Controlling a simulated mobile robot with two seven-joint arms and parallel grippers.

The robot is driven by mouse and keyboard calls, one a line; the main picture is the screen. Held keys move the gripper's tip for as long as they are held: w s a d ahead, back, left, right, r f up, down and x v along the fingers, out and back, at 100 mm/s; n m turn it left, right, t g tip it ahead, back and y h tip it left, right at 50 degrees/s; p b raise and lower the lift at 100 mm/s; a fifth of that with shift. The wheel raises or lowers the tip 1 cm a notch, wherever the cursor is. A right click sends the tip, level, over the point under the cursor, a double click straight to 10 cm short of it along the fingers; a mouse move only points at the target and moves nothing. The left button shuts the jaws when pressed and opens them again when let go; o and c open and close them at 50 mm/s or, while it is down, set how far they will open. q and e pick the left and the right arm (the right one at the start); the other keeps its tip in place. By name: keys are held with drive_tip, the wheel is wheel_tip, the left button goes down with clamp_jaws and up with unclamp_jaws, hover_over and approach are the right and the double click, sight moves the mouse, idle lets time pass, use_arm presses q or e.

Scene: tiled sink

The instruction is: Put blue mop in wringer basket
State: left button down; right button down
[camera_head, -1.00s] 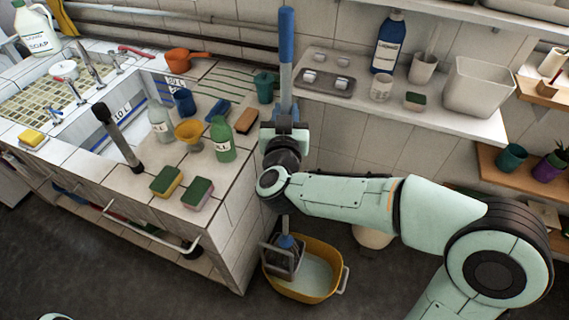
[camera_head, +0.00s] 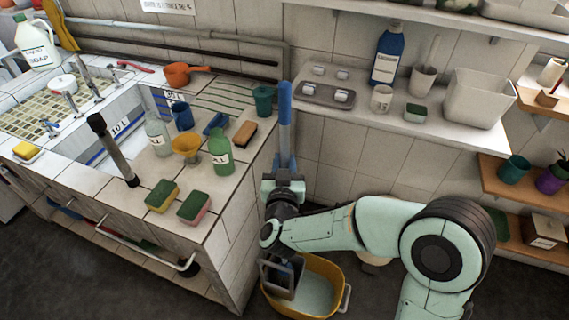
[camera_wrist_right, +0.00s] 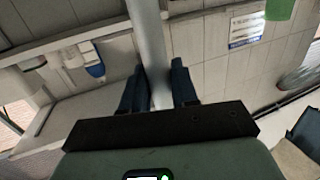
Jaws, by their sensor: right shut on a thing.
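The mop's blue handle (camera_head: 286,115) stands nearly upright beside the tiled counter. My right gripper (camera_head: 284,180) is shut on the mop's handle. In the right wrist view, the grey pole (camera_wrist_right: 147,35) runs between the two dark fingers (camera_wrist_right: 157,88). The grey wringer basket (camera_head: 270,277) sits at the left side of the yellow bucket (camera_head: 338,272), below my right gripper. The mop's lower end is at the basket, largely hidden by my arm and the basket wall; I cannot tell how deep it sits. My left gripper is out of view.
A wall shelf (camera_head: 440,135) with a white bin (camera_head: 475,98) is at the right. Dark floor lies in front.

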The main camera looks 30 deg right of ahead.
drive_tip(key=c, duration=1.2)
unclamp_jaws()
drive_tip(key=shift+f, duration=0.15)
drive_tip(key=o, duration=0.3)
drive_tip(key=shift+o, duration=0.2)
